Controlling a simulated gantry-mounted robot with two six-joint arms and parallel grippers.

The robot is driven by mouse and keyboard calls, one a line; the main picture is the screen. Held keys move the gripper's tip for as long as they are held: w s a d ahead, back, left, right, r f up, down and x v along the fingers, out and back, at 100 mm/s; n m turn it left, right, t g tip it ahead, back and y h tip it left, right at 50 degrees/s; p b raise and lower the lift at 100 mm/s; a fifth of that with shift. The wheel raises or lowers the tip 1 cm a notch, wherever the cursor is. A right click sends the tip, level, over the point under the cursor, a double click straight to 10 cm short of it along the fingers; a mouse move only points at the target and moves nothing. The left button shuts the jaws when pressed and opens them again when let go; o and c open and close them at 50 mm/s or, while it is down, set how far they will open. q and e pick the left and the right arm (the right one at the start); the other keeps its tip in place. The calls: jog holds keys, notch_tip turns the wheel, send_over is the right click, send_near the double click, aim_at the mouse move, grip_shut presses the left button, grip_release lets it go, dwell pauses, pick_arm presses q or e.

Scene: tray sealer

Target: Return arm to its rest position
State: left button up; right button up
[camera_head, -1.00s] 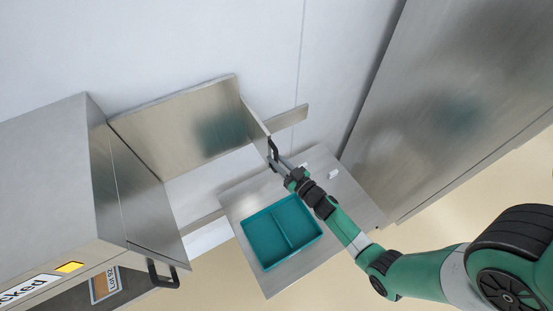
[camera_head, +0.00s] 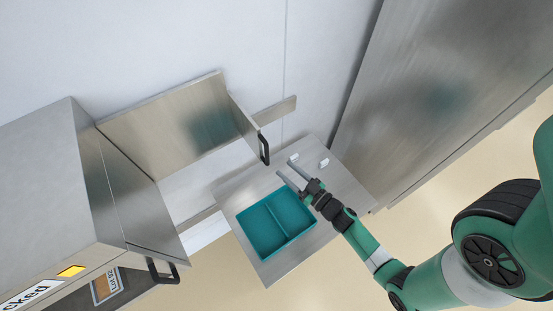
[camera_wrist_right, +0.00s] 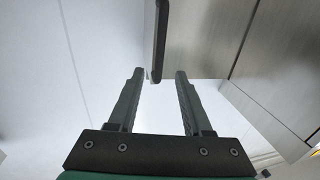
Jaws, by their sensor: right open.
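My right gripper (camera_head: 287,169) is open and empty, above the metal plate beside the teal tray. It also shows in the right wrist view (camera_wrist_right: 157,75), with a clear gap between its fingers. The black door handle (camera_head: 264,149) is a little beyond the fingertips, apart from them. The handle also shows in the right wrist view (camera_wrist_right: 159,40), beyond the gap between the fingers. My left gripper is not in view.
The two-compartment teal tray (camera_head: 296,240) rests on the metal plate (camera_head: 343,181). A steel cabinet (camera_head: 60,190) with a second black handle (camera_head: 160,270) stands at left. A large steel panel (camera_head: 440,90) is at right. The floor at the lower middle is clear.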

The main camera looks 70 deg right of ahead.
jog(key=shift+s+a, duration=0.3)
jog(key=shift+s, duration=0.35)
